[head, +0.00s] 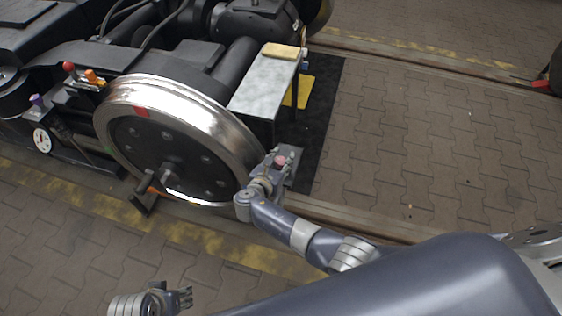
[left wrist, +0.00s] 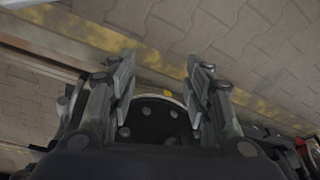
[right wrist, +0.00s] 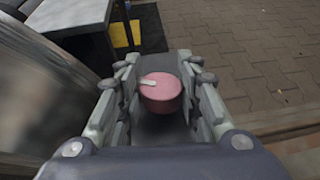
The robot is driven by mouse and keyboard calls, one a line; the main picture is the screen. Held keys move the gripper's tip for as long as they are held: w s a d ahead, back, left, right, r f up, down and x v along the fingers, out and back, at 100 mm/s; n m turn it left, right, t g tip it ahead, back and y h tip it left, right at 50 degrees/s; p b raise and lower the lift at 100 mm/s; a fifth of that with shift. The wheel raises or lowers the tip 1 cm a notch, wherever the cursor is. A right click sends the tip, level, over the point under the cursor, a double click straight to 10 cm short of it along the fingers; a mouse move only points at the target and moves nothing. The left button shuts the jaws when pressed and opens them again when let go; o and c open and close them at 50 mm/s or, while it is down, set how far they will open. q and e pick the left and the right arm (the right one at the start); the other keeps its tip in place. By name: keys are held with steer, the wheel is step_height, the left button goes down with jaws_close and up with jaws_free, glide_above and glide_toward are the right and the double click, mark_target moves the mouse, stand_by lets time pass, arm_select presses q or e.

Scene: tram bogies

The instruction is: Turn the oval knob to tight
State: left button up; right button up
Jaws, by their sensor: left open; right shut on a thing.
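A pink knob (right wrist: 161,92) with a pale pointer mark on its top sits between the fingers of my right gripper (right wrist: 160,85) in the right wrist view. The mark points to the left there. My right gripper is shut on the knob, and its fingers hide the knob's sides. In the head view the pink knob (head: 281,160) shows just right of the big wheel, within my right gripper (head: 285,157). I cannot read any tight marking. My left gripper (head: 186,298) is open and empty over the paving at the lower left; its spread fingers also show in the left wrist view (left wrist: 165,85).
The steel wheel (head: 180,103) stands close left of my right gripper. A grey table (head: 266,88) with a tan block (head: 284,51) is behind it. Red (head: 69,66), orange (head: 93,76) and purple (head: 37,100) parts and a dial (head: 42,140) sit on the bogie's left.

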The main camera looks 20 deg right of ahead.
mark_target(282, 160)
arm_select(q)
steer(key=shift+w+b+v, duration=0.15)
steer(key=shift+b+v, duration=0.05)
steer(key=shift+v, duration=0.7)
steer(key=shift+w+b+v, duration=0.15)
steer(key=shift+v, duration=0.75)
arm_select(e)
steer(key=shift+m+g+h, duration=0.4)
steer(key=shift+m+h, duration=0.1)
steer(key=shift+m, duration=0.1)
steer(key=o, duration=1.1)
steer(key=shift+r, duration=0.1)
step_height(282, 160, up, 10)
steer(key=shift+f, duration=0.15)
